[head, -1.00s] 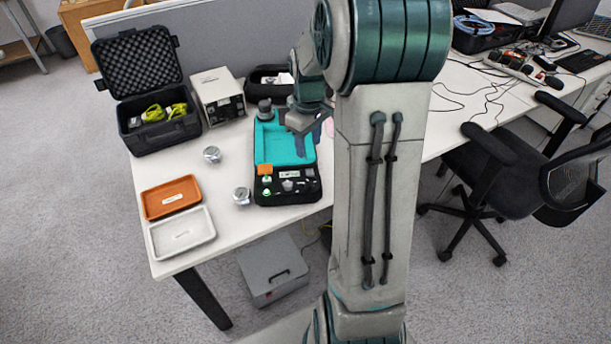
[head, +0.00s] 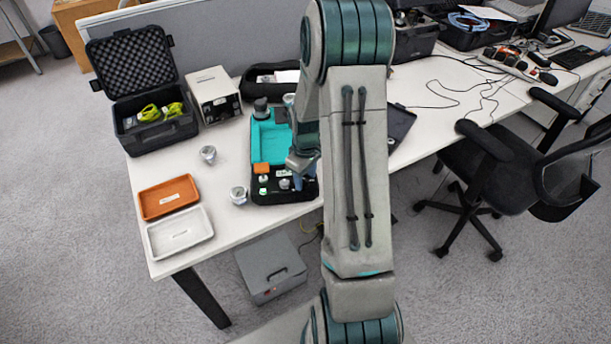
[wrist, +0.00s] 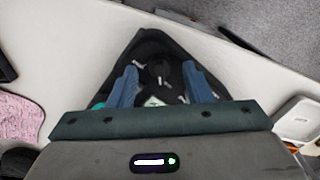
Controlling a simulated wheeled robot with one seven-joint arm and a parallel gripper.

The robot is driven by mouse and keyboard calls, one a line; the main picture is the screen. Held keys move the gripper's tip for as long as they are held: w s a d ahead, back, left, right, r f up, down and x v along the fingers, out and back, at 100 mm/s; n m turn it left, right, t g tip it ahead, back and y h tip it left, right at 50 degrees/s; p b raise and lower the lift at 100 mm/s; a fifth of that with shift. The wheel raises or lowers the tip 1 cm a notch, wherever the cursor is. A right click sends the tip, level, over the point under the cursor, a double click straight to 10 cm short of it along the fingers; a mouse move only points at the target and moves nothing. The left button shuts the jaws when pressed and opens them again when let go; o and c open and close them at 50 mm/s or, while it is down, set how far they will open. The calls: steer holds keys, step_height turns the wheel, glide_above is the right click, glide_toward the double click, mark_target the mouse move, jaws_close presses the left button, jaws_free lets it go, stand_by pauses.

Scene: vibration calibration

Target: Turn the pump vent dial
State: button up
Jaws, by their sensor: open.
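An open case (head: 270,142) with a teal upper part and a black lower compartment lies on the table. Several small parts sit in the black compartment, among them an orange block (head: 262,169). My gripper (head: 298,183) is over the right side of that compartment in the head view and hides part of it. In the wrist view its two blue fingers (wrist: 160,70) are apart, above the black compartment. A dark round part (wrist: 158,70), possibly the dial, shows between the fingertips. I cannot tell for sure which part is the pump vent dial, or whether a finger touches anything.
Two silver round pieces, one farther back (head: 208,154) and one nearer (head: 239,195), stand left of the case. An orange tray (head: 150,207) and a white tray (head: 160,246) lie at front left. A foam-lined black case (head: 125,105) and a beige instrument box (head: 206,80) stand behind.

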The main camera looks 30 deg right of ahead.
steer(key=shift+f, duration=0.15)
jaws_close()
